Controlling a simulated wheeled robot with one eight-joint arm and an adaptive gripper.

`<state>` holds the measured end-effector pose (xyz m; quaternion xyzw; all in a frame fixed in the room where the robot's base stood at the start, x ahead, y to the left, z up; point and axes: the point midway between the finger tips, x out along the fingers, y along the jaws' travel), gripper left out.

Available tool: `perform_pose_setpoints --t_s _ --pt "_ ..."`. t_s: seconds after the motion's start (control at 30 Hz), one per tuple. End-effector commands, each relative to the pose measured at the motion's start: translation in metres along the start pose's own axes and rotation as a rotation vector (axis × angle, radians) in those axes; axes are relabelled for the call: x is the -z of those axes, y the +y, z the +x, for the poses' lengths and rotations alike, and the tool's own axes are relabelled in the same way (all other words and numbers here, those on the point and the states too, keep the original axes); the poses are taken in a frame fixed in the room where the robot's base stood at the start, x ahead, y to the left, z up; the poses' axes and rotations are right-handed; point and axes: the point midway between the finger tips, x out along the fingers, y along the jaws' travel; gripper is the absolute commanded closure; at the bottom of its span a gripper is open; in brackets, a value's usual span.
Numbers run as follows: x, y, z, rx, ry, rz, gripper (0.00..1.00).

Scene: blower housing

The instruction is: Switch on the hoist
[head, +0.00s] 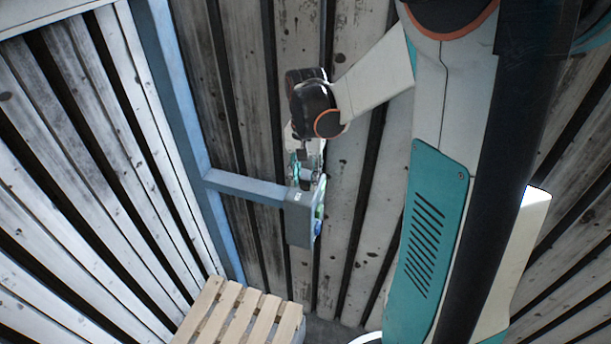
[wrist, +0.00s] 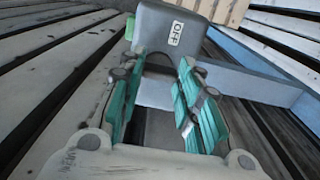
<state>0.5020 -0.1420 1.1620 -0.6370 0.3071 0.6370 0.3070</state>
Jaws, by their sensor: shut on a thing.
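A grey control box (head: 299,228) is fixed to the end of a blue side arm, with green and blue parts along its right side. In the wrist view the box (wrist: 152,24) is ahead, with a white OFF label (wrist: 175,33) on it and a green part (wrist: 130,27) at its left edge. My gripper (head: 308,174) is at the top of the box, pointing down. In the wrist view my gripper's (wrist: 160,66) teal fingers are apart, close to the box, and shut on part of it. The exact piece held is hidden.
A blue post (head: 181,100) with a side arm (head: 245,187) stands left of the box. A slatted wooden pallet or crate (head: 240,314) lies below. Weathered plank walls (head: 75,200) stand around. My arm fills the right side of the head view.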

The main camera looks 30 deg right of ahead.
Motion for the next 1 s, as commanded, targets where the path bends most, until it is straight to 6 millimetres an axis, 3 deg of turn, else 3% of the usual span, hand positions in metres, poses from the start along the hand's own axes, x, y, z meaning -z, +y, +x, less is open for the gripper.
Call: perform_pose_setpoints --t_s 0.53,0.57,0.63,1.0 --pt "0.0002 -0.0001 -0.0001 0.000 0.000 0.026 0.92" --pt "0.0002 -0.0001 -0.0001 0.000 0.000 0.026 0.66" --pt "0.0002 -0.0001 -0.0001 0.000 0.000 0.026 0.50" --pt "0.0002 -0.0001 -0.0012 0.000 0.000 0.025 0.48"
